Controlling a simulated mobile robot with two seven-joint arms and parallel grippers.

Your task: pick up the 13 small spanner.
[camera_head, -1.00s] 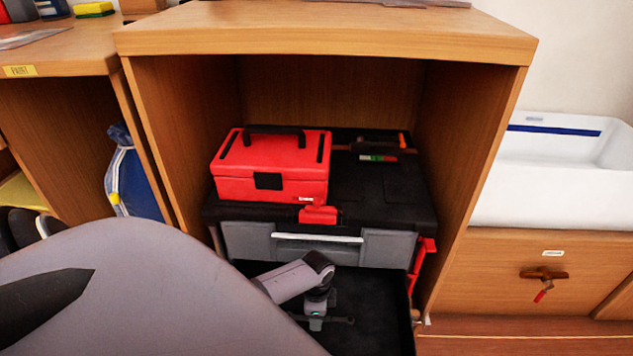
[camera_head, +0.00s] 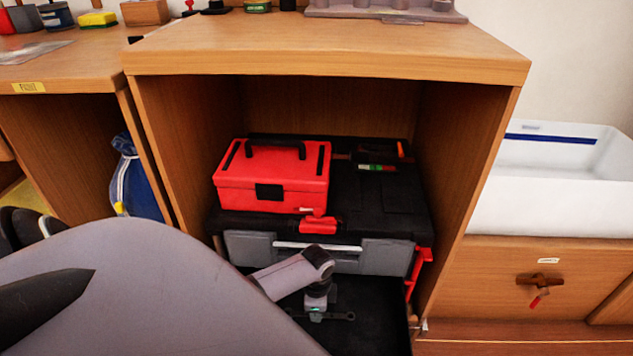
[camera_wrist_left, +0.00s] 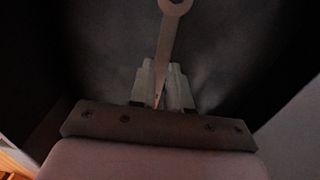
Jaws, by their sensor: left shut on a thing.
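The small spanner (camera_wrist_left: 166,45) is between the fingers of my left gripper (camera_wrist_left: 162,95) in the left wrist view, its ring end pointing away from the wrist. In the head view my left gripper (camera_head: 316,312) is low over the dark open drawer (camera_head: 362,335) of the toolbox. The spanner (camera_head: 345,317) shows there as a thin dark bar with its ring end to the right. The gripper is shut on it. Its size marking is too small to read. I cannot tell how far above the drawer floor it is. My right gripper is not in view.
The black and grey toolbox (camera_head: 384,255) stands in a wooden cabinet (camera_head: 475,150), whose side walls are close on both sides. A red box (camera_head: 270,196) sits on its lid. A white sink (camera_head: 540,190) is at the right, and a blue bag (camera_head: 140,185) at the left.

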